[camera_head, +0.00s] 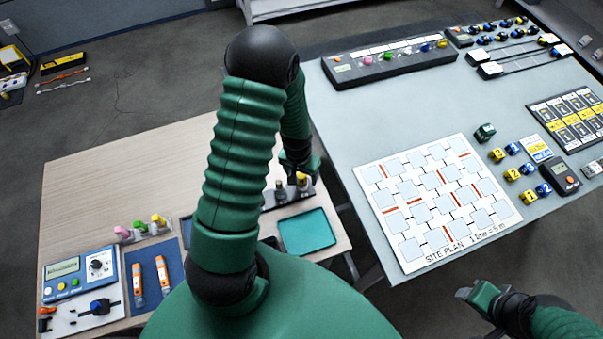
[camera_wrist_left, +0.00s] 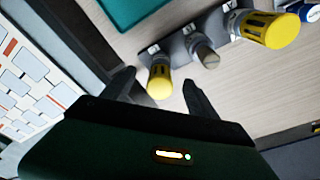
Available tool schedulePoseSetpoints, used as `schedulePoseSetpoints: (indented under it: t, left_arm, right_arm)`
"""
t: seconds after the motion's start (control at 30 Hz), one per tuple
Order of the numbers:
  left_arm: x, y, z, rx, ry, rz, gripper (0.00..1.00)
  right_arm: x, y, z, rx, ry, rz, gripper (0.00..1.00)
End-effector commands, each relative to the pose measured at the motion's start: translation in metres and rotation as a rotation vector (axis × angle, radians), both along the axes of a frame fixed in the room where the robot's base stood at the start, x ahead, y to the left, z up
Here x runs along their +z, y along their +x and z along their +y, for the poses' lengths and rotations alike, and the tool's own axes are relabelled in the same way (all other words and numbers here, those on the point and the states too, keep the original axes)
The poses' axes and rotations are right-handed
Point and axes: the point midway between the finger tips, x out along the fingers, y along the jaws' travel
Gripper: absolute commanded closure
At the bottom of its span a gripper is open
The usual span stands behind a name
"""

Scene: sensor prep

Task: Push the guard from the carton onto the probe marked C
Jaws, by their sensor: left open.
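A bare grey-tipped probe (camera_wrist_left: 207,55) stands in the middle of the rack (camera_wrist_left: 180,45). A probe with a slotted yellow guard (camera_wrist_left: 268,28) stands at the other end. The rack's small labels are unreadable. I cannot identify the carton. My right gripper (camera_head: 472,294) is at lower right, its jaws unclear.
A teal tray (camera_head: 306,233) lies beside the rack. Pink, green and yellow pieces stand in a holder (camera_head: 146,231) at left, near a blue meter (camera_head: 80,273). The grey table holds a site plan (camera_head: 412,250) and several numbered blocks. My left arm hides the wooden table's middle.

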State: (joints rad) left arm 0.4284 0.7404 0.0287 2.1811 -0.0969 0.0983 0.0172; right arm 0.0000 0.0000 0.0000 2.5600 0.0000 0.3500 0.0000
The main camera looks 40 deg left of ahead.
Motion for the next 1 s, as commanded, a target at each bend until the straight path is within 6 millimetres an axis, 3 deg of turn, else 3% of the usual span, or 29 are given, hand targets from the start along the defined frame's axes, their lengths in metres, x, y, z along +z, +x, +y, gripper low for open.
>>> schedulePoseSetpoints:
  t: [0.4,1.0]
  left_arm:
    - [0.01,0.0,0.0,0.0,0.0,0.0,0.32]
    - [0.061,0.0,0.0,0.0,0.0,0.0,0.32]
  right_arm:
    - [0.01,0.0,0.0,0.0,0.0,0.0,0.49]
    - [0.055,0.0,0.0,0.0,0.0,0.0,0.49]
